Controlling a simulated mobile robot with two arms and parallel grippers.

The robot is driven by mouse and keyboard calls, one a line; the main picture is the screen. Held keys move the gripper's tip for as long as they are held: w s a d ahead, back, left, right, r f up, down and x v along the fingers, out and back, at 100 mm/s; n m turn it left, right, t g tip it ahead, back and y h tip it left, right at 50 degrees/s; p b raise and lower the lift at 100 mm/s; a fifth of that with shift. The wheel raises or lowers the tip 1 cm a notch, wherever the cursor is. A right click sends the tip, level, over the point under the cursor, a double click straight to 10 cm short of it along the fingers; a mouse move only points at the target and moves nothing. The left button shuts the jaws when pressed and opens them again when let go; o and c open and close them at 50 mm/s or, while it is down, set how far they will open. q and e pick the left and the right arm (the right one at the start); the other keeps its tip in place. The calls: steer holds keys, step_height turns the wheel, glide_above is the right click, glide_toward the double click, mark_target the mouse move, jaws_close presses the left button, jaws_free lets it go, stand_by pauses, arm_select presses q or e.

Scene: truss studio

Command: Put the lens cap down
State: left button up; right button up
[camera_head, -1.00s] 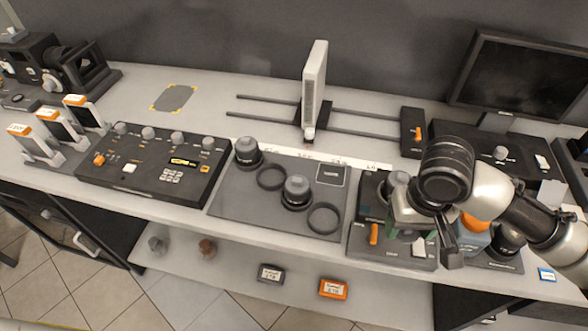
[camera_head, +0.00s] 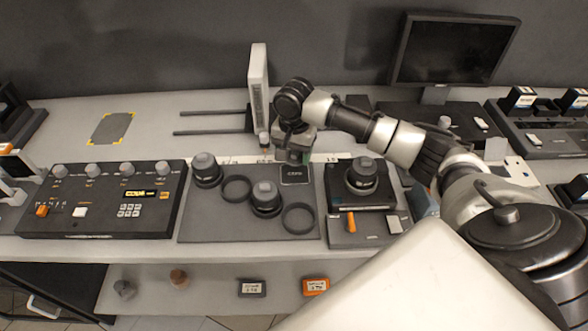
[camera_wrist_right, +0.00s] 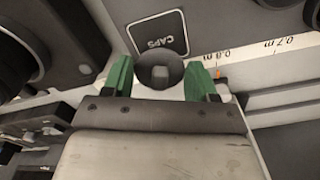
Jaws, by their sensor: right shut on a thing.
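My right gripper (camera_head: 292,157) hangs over the back right part of the grey mat (camera_head: 220,228), just above the outlined square marked CAPS (camera_head: 296,179). In the right wrist view its green fingers (camera_wrist_right: 160,80) are shut on the dark round lens cap (camera_wrist_right: 160,69), gripping it from both sides. The CAPS square (camera_wrist_right: 158,34) shows just beyond the cap there. The cap is hard to make out in the head view, and its height over the mat cannot be told. My left gripper is not in view.
Lenses (camera_head: 206,169) and dark rings (camera_head: 298,218) stand on the mat close to the square. A lens (camera_head: 361,176) sits on the device at right. A white upright panel (camera_head: 258,88) on rails stands behind. A control panel (camera_head: 115,203) is at left.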

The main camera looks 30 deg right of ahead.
mark_target(294, 175)
step_height(294, 175, down, 5)
steer(key=shift+f+p, duration=0.15)
steer(key=shift+p, duration=0.15)
steer(key=shift+f, duration=0.4)
steer(key=o, duration=1)
steer(key=shift+f, duration=0.1)
steer(key=shift+c, duration=0.2)
step_height(294, 175, up, 12)
steer(key=shift+r+b, duration=0.15)
steer(key=shift+b, duration=0.35)
